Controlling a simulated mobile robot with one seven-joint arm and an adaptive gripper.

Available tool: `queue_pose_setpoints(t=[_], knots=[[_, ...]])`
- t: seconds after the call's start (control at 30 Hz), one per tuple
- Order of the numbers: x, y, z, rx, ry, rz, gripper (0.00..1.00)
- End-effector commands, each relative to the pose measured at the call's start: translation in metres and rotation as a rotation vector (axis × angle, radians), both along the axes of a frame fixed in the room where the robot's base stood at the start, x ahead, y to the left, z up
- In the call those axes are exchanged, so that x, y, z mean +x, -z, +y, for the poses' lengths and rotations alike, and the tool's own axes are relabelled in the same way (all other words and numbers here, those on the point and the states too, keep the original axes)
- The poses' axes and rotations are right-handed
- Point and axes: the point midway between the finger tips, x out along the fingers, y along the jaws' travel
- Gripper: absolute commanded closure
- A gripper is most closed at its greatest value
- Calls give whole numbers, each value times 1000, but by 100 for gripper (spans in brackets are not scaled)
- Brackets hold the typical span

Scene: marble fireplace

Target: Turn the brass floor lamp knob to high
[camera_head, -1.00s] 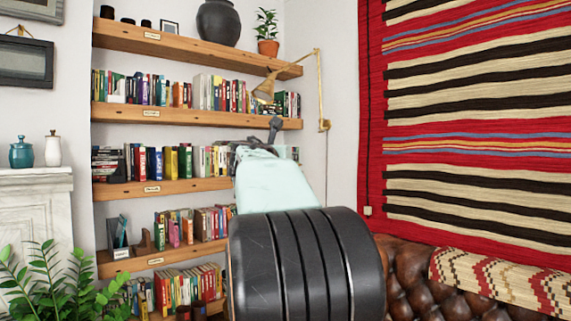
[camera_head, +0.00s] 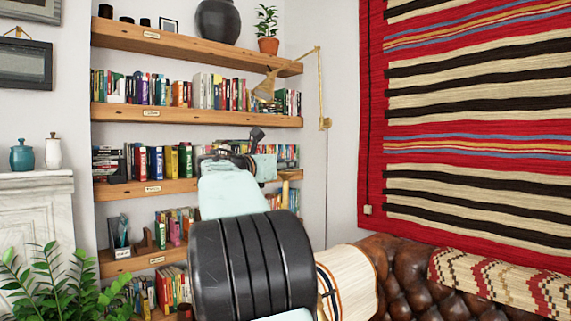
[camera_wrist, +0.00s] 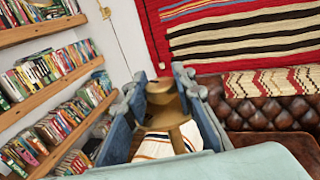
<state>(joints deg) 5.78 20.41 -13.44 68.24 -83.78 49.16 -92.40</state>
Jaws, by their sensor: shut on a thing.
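A brass floor lamp (camera_wrist: 170,114) shows in the wrist view as a rounded brass-coloured piece with a narrower part below it. It stands between the two blue fingers of my gripper (camera_wrist: 162,85), which is shut on it. I cannot make out the knob itself or its setting, as the fingers cover much of the lamp. In the head view my arm reaches up toward the bookshelves, and I cannot clearly see the fingertips or what they hold.
A brass swing-arm wall lamp (camera_head: 266,86) hangs by the shelves. Wooden bookshelves (camera_head: 190,116) fill the left alcove. A brown leather sofa (camera_head: 408,282) with woven throws stands right, below a striped wall rug (camera_head: 470,120). A leafy plant (camera_head: 50,285) is at lower left.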

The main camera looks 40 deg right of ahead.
Motion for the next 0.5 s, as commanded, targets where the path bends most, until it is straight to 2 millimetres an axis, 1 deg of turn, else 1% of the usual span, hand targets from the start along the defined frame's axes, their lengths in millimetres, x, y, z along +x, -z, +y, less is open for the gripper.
queue_pose_setpoints(t=[0.07, 0.1, 0.23, 0.5], knots=[[-1, 0, -1, 0, 2, 1, 100], [-1, 0, -1, 0, 2, 1, 72], [0, 0, -1, 1, 1, 1, 57], [0, 0, 0, 1, 0, 0, 57]])
